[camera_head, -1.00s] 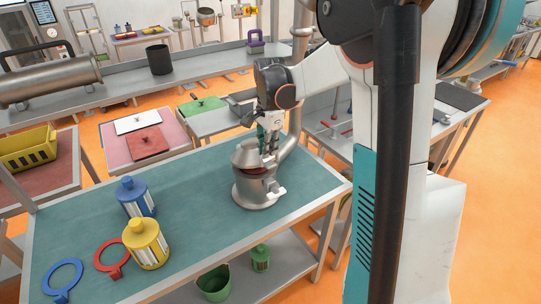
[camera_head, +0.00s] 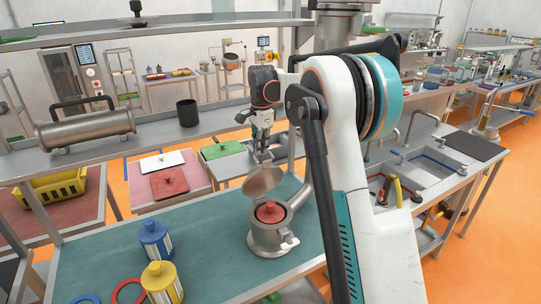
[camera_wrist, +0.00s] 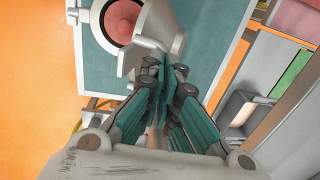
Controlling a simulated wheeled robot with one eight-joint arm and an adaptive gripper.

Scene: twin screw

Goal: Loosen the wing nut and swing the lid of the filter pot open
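The metal filter pot (camera_head: 262,244) stands on the green-topped table in the head view. Its round lid (camera_head: 263,180) is swung up and tilted back on the far side of the mouth. A red round insert (camera_head: 270,211) shows in the open pot, and also in the wrist view (camera_wrist: 122,20). A pale fitting (camera_head: 289,243), perhaps the wing nut, sticks out at the pot's front right. My gripper (camera_head: 262,157) is above and behind the lid. In the wrist view its fingertips (camera_wrist: 165,70) lie close together beside the pot; any small gap between them is unclear.
A blue canister (camera_head: 155,241) and a yellow canister (camera_head: 161,283) stand left of the pot. A red ring (camera_head: 127,291) and a blue ring lie near them. Bare tabletop (camera_head: 205,225) lies between canisters and pot. A metal pipe rises close behind the pot's right side.

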